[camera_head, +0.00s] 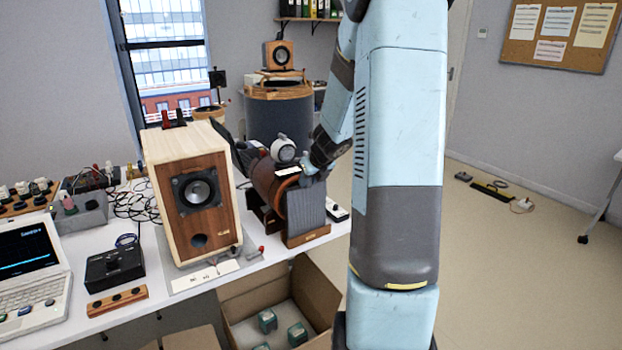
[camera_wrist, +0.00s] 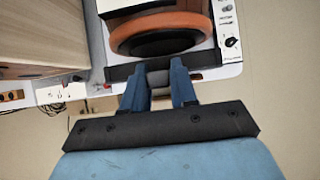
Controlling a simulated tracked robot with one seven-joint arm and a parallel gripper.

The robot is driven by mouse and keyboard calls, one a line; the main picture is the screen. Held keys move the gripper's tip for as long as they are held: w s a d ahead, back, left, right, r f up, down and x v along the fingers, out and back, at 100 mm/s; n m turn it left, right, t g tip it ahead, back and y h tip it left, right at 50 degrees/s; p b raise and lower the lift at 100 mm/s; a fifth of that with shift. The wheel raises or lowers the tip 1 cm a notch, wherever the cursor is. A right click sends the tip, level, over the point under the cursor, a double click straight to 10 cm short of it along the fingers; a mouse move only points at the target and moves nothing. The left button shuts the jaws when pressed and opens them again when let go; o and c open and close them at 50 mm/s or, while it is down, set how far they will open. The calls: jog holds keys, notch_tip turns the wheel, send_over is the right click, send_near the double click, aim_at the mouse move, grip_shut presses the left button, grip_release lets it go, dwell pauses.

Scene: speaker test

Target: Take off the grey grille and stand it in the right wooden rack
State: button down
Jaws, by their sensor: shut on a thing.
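The grey grille (camera_head: 306,209) stands upright at the right end of the white table, its lower edge at a wooden rack (camera_head: 309,238). I cannot tell how deep it sits in the rack. My gripper (camera_head: 311,174) is at the grille's top edge, shut on it. In the wrist view my gripper's two blue fingers (camera_wrist: 159,82) close on a grey piece in the middle of the grille's dark top edge (camera_wrist: 205,67). The wooden speaker (camera_head: 193,192) stands to the left with its front bare and its drivers showing.
A brown cylinder with an orange ring (camera_head: 267,182) lies just behind the grille. An open cardboard box (camera_head: 325,299) with small green items stands below the table's front edge. A laptop (camera_head: 30,270) and a black box (camera_head: 114,266) are at the left. The floor at right is mostly clear.

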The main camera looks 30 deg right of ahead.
jog(key=shift+f, duration=0.15)
jog(key=c, duration=0.8)
grip_release()
jog(key=v, duration=1.3)
jog(key=shift+s+r, duration=0.25)
